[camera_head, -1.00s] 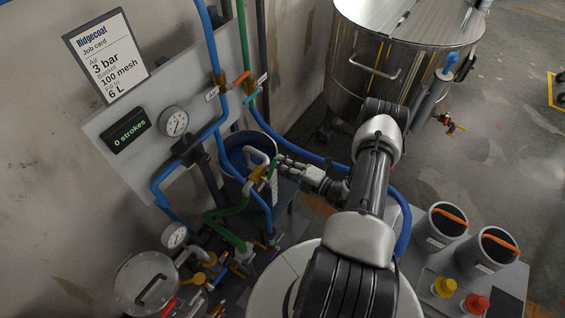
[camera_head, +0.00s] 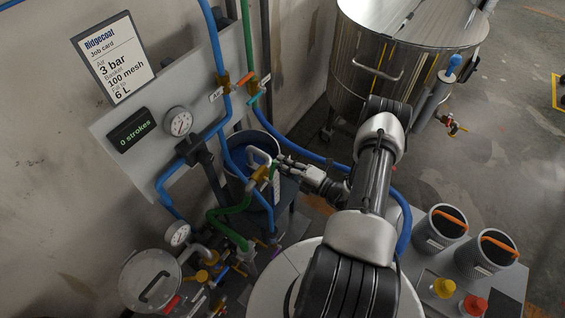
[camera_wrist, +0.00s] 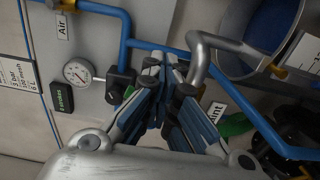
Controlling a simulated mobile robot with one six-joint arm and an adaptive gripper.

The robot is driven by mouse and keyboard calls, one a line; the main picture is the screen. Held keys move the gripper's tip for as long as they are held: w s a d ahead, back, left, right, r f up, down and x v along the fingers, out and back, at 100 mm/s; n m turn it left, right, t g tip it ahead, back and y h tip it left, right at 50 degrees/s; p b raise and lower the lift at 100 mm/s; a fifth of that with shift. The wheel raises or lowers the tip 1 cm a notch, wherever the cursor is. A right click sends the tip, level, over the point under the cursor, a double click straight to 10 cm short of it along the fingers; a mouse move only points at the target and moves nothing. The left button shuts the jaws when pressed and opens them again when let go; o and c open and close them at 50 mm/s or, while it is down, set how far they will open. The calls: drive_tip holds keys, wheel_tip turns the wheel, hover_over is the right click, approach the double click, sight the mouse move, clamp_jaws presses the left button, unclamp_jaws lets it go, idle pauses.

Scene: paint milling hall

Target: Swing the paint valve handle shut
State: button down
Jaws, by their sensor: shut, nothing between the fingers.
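The paint valve (camera_head: 260,174) is a brass body on the pipework in front of the blue-lined drum. Its short green handle (camera_head: 272,171) shows beside my fingertips; I cannot tell its exact angle. My gripper (camera_head: 279,161) is shut and empty, close to the handle at its right. In the wrist view my gripper (camera_wrist: 165,64) points at the panel, its fingers together. A white label ending in "int" (camera_wrist: 217,112) shows right of the fingers. The valve and handle are mostly hidden behind the fingers there, and contact cannot be told.
A grey bent pipe (camera_wrist: 201,52) lies close right of the fingers. The blue-lined drum (camera_head: 288,186) stands behind the valve. An air valve with an orange handle (camera_head: 246,77) sits higher on the panel. A blue hose (camera_head: 305,153) passes behind my arm. A steel tank (camera_head: 350,75) stands beyond.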

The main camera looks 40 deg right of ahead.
drive_tip(key=shift+s+a+r+p, duration=0.25)
drive_tip(key=shift+a+r+p, duration=0.3)
drive_tip(key=shift+a, duration=0.15)
drive_tip(key=shift+s+a+r, duration=0.1)
drive_tip(key=shift+a, duration=0.1)
drive_tip(key=shift+d, duration=0.1)
drive_tip(key=shift+w+d+b, duration=0.2)
drive_tip(key=shift+d+b, duration=0.15)
drive_tip(key=shift+d, duration=0.1)
